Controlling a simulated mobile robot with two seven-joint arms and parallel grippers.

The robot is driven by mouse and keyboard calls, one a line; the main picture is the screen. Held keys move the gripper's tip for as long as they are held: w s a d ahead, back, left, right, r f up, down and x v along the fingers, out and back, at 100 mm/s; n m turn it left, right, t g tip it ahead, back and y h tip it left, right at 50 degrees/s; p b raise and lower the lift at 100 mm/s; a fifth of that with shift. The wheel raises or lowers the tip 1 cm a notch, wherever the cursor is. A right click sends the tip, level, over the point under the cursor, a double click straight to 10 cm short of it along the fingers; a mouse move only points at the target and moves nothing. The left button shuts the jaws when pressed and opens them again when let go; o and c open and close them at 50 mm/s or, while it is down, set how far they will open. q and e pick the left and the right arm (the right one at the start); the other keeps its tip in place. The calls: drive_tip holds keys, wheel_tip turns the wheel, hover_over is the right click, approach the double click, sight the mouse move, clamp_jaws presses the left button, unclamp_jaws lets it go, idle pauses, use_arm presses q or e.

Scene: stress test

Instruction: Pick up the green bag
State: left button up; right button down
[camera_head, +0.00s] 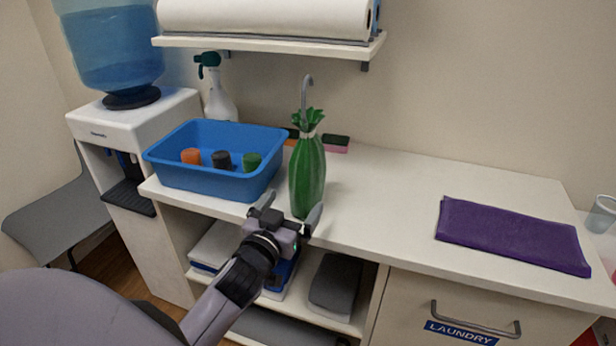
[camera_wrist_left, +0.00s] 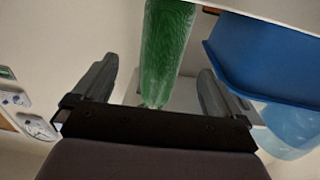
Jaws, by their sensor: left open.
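The green bag (camera_head: 308,178) is a tall bundle with a ruffled, tied top, standing upright at the front edge of the white counter, right of the blue tub. In the left wrist view the green bag (camera_wrist_left: 165,45) shows between and beyond the two fingers. My left gripper (camera_head: 290,213) is open, low in front of the bag at the counter edge; its fingers also show spread in the left wrist view (camera_wrist_left: 155,85). I cannot tell whether either finger touches the bag. My right gripper is not in view.
The blue tub (camera_head: 205,185) with several coloured items is close on the left. A spray bottle (camera_head: 219,100) stands behind it. A metal spout (camera_head: 307,88) rises behind the bag. A purple folded cloth (camera_head: 510,234) lies right; the counter between is clear.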

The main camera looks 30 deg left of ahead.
sight(303, 187)
use_arm(q)
drive_tip(key=shift+w+a+f+p, duration=0.15)
drive_tip(key=shift+w+a, duration=0.15)
drive_tip(key=shift+w, duration=0.85)
drive_tip(key=shift+w+a+r+p, duration=0.1)
drive_tip(key=shift+w+a, duration=0.2)
drive_tip(key=shift+w, duration=0.85)
drive_tip(key=shift+w+a+f+p, duration=0.15)
drive_tip(key=shift+w+a, duration=0.15)
drive_tip(key=shift+w, duration=0.85)
drive_tip(key=shift+r, duration=0.1)
drive_tip(key=shift+c, duration=0.4)
drive_tip(key=c, duration=1)
drive_tip(key=shift+c, duration=0.7)
drive_tip(key=shift+r, duration=0.1)
